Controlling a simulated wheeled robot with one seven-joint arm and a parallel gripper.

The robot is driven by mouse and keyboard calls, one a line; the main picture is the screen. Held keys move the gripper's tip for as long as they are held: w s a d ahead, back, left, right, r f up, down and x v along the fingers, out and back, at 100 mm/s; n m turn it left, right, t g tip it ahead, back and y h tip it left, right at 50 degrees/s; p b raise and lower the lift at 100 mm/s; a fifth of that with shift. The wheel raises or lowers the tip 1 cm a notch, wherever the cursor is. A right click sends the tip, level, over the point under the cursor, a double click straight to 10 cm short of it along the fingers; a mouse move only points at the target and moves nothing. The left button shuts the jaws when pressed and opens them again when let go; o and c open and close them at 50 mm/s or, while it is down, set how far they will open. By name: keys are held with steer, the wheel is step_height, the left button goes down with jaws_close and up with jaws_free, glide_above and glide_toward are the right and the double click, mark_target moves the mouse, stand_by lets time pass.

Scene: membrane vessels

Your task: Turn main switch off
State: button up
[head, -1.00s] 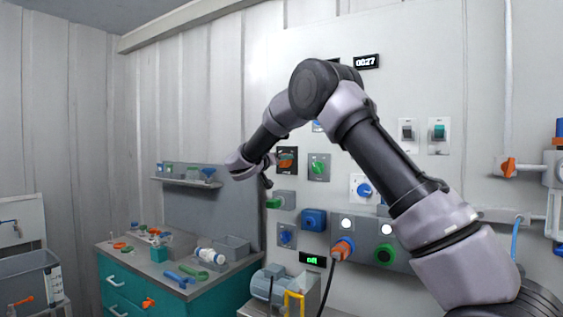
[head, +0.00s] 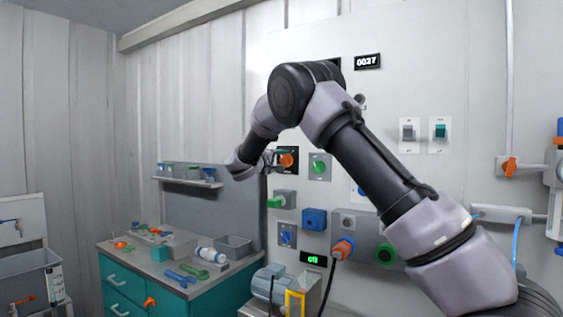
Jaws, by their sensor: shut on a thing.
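An orange rotary knob (head: 287,160) sits on a black plate on the wall panel, and I take it to be the main switch. My gripper (head: 273,158) is at the left side of this knob and is shut on it. The fingers are small in the view, and the wrist and jaws hide part of the plate's left side. The knob's exact angle is too small to read. A lamp (head: 347,222) on the grey box below is unlit.
A green knob (head: 318,167) is close to the right, and a green-handled switch (head: 282,199) is just below. A blue socket box (head: 314,219) and an orange plug (head: 343,248) with a black cable are lower. A teal workbench (head: 176,288) with tools stands at left.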

steer(key=shift+f+n, duration=0.1)
steer(key=shift+n, duration=1)
steer(key=o, duration=1.4)
steer(key=shift+c, duration=0.2)
steer(key=shift+s+a, duration=0.1)
steer(key=v, duration=1)
steer(key=shift+s+a, duration=0.15)
steer(key=shift+s, duration=0.1)
